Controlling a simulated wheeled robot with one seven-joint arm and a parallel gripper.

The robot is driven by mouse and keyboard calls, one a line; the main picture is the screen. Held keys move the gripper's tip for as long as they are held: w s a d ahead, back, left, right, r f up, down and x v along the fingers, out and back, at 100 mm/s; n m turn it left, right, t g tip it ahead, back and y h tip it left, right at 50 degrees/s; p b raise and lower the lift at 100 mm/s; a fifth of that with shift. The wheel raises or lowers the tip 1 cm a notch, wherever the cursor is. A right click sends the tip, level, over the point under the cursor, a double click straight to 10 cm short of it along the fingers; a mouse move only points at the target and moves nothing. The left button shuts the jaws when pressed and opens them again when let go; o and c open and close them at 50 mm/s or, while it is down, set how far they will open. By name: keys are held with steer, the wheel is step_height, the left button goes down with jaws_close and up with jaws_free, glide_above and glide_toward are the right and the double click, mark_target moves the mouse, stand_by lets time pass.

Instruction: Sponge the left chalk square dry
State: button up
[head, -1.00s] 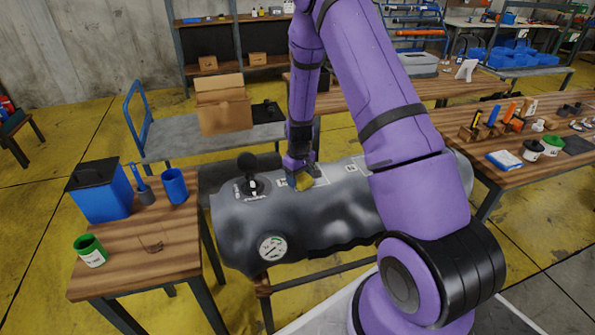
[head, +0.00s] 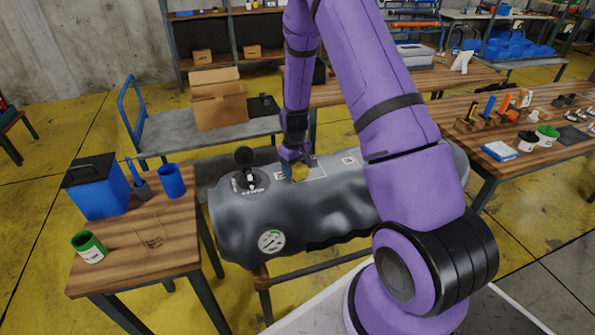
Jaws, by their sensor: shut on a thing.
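The grey inflatable tube (head: 320,215) lies across a wooden stand. A chalk square (head: 315,168) shows in thin white lines on its top. My gripper (head: 297,168) is over the left part of this square, shut on a yellow sponge (head: 300,173). The sponge is at the tube's surface; whether it presses on it I cannot tell. Gripper and sponge hide part of the square. A small white marker (head: 349,160) is right of it. My arm hides the tube's right part, so another square there cannot be seen.
The left table (head: 130,265) holds a blue bin (head: 97,190), a blue cup (head: 172,181) and a green can (head: 89,246). The right bench (head: 490,185) holds tools.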

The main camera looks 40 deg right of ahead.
steer(key=shift+r, duration=3.4)
steer(key=shift+f, duration=0.1)
